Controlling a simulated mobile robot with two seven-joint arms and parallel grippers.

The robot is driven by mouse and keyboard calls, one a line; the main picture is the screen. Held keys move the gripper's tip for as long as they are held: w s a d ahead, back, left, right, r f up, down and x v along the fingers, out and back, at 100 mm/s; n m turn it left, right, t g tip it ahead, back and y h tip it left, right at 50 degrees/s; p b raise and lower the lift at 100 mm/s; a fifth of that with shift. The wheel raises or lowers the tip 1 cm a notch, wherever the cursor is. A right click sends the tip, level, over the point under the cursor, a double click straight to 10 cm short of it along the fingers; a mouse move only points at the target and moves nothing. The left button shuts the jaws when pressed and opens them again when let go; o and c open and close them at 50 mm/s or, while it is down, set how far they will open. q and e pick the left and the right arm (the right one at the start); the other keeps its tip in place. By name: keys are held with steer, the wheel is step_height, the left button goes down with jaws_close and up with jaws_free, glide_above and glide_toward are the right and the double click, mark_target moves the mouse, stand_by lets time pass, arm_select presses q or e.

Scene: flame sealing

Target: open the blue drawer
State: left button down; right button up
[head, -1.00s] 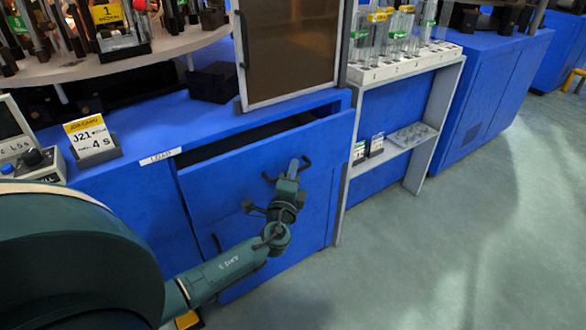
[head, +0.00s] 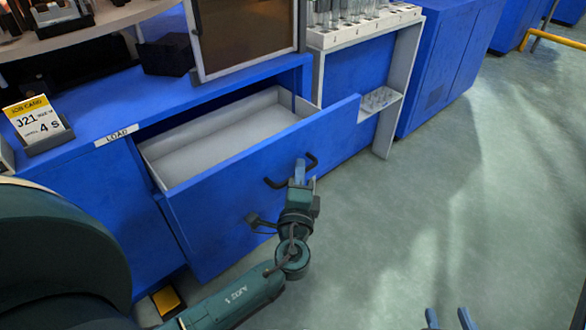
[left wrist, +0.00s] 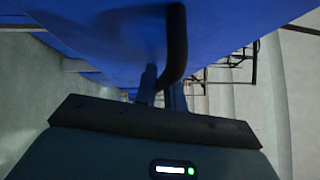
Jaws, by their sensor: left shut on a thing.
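The blue drawer (head: 250,180) is pulled well out of the blue cabinet, and its pale, empty-looking inside (head: 228,140) shows. Its dark bar handle (head: 312,161) is on the front panel. My left gripper (head: 299,172) is shut on the handle. The left wrist view shows the curved handle (left wrist: 177,45) coming down between the fingers (left wrist: 162,90), against the blue front. The gripped part of the handle is hidden. My right gripper (head: 449,318) shows only its two blue fingertips at the bottom edge, apart with nothing seen between them, over the floor.
A job card stand (head: 38,125) and a dark box (head: 167,55) sit on the cabinet top. A dark-paned door (head: 245,35) stands behind the drawer. A white rack (head: 362,32) with glass tubes is to the right. Floor in front and right is clear.

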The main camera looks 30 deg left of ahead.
arm_select(q)
steer(key=c, duration=1.5)
jaws_free()
steer(key=shift+r, duration=0.1)
